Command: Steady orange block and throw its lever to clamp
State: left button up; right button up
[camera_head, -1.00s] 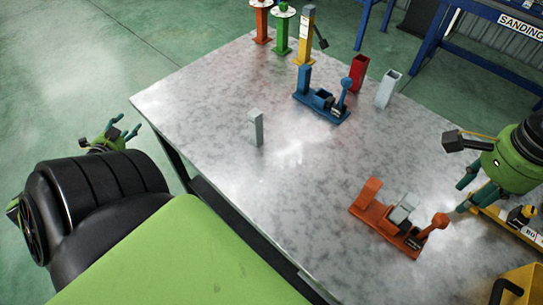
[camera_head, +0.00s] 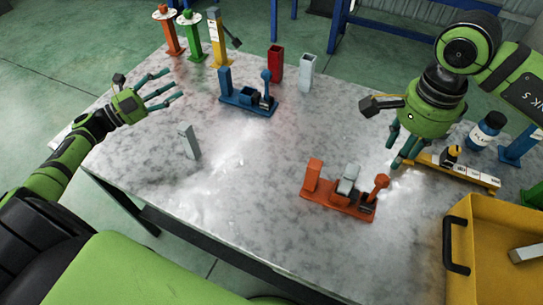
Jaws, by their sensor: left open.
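The orange block (camera_head: 323,199) is a clamp fixture on the metal table, right of centre. It has an upright post at its left end and a grey piece (camera_head: 347,180) in its middle. Its lever (camera_head: 380,183), with an orange knob, stands up at the right end. My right gripper (camera_head: 398,160) hangs above and just behind the lever end, fingers pointing down, apart from the block; its finger gap is hard to see. My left gripper (camera_head: 170,88) is open and empty over the table's left side, far from the orange block.
A blue clamp fixture (camera_head: 246,104) stands behind. A grey block (camera_head: 188,142) stands at left. Red (camera_head: 276,63) and white (camera_head: 307,72) holders and coloured posts (camera_head: 192,36) line the back. A yellow bin (camera_head: 492,230) is at right. The table front is clear.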

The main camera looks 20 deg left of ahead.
pick_arm(q)
jog(key=w+d+m+g+h, duration=0.3)
jog(key=d+m+g+h, duration=0.35)
jog(key=d, duration=0.95)
jog(key=m+g+y, duration=0.7)
jog(key=m+g, duration=0.5)
jog(key=m, duration=0.4)
send_over(315, 164)
jog(key=w+a, duration=0.1)
jog(key=a, duration=0.2)
notch_tip(315, 164, down, 2)
jog(key=d+f+m+y, duration=0.1)
jog(key=d+m+y, duration=0.1)
jog(key=m+y, duration=0.1)
jog(key=f+m+y, duration=0.1)
jog(key=m+y, duration=0.1)
jog(key=shift+s+d+f+t+y, duration=0.25)
jog(key=shift+s+d+f, duration=0.05)
jog(key=shift+s+d, duration=0.1)
jog(key=m+y, duration=0.1)
jog(key=f+m+y, duration=0.1)
jog(key=shift+d+f+m+t, duration=0.15)
jog(key=shift+f+m+t, duration=0.05)
jog(key=shift+m+t, duration=0.2)
jog(key=shift+s+f+m+t+y, duration=0.1)
jog(key=shift+f+m+t+y, duration=0.2)
jog(key=shift+f+m+y, duration=0.65)
jog(key=shift+f, duration=3.35)
